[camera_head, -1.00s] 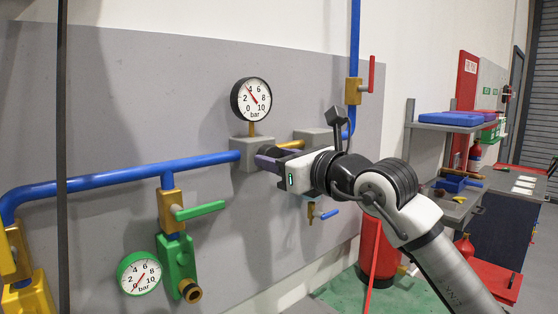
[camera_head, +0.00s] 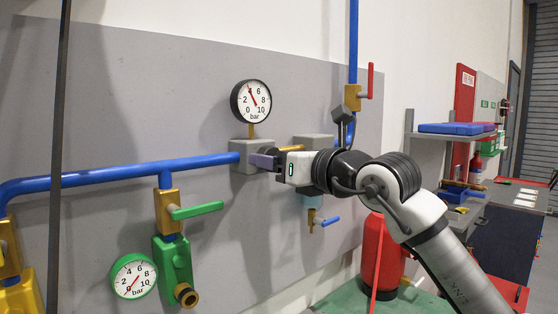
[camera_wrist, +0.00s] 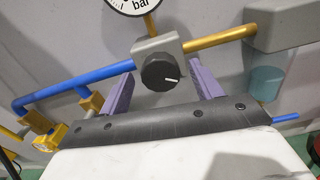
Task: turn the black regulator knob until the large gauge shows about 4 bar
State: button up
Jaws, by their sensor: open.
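The black regulator knob (camera_wrist: 160,74) shows in the wrist view on the front of a grey block (camera_wrist: 158,47), its white mark pointing right and slightly down. In the head view my gripper hides the knob. The large black-rimmed gauge (camera_head: 251,101) stands above the block; its red needle points up-left, at about 4. My gripper (camera_wrist: 162,70) is open, with one purple finger on each side of the knob and gaps visible. In the head view my gripper (camera_head: 264,162) is right at the block. I cannot tell whether a finger touches the knob.
A blue pipe (camera_head: 120,177) enters the block from the left. A green-handled valve (camera_head: 197,210) and a smaller green gauge (camera_head: 134,277) are lower left. A second grey block (camera_head: 313,142) and a blue-handled tap (camera_head: 328,221) are close to my arm. A red cylinder (camera_head: 380,255) stands below.

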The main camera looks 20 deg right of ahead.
jog(key=b+v, duration=0.4)
jog(key=v, duration=0.9)
jog(key=shift+s+b, duration=0.4)
jog(key=shift+d, duration=0.1)
